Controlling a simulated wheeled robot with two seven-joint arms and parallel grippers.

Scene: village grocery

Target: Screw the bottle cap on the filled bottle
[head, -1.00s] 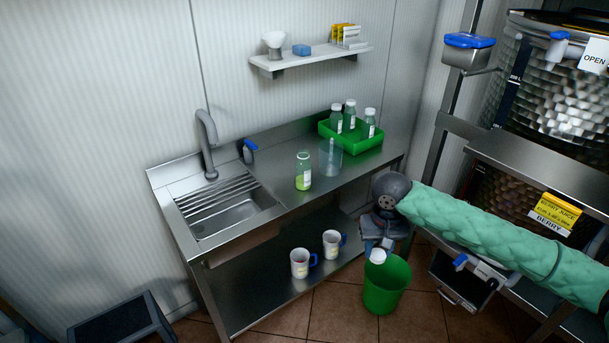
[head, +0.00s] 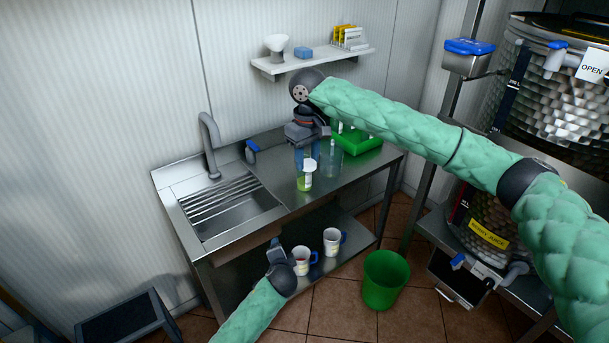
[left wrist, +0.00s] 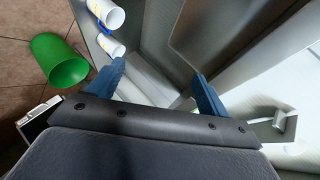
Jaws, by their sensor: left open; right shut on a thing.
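The filled bottle (head: 305,184), with light green contents and a white label, stands upright on the steel counter. The white bottle cap (head: 309,164) is at the bottle's mouth, under my right gripper (head: 307,158). That gripper points down and is shut on the cap; its hand hides part of the area behind. I cannot tell whether the cap touches the neck or hovers just above it. My left gripper (head: 275,247) is low, in front of the lower shelf, left of the mugs. In the left wrist view its fingers (left wrist: 162,88) are apart and empty.
A clear jug (head: 330,162) stands close right of the bottle. A green crate (head: 362,146) is behind, partly hidden by my right arm. Two white mugs (head: 332,240) stand on the lower shelf. A sink (head: 235,213) is left; a green bin (head: 384,280) is on the floor.

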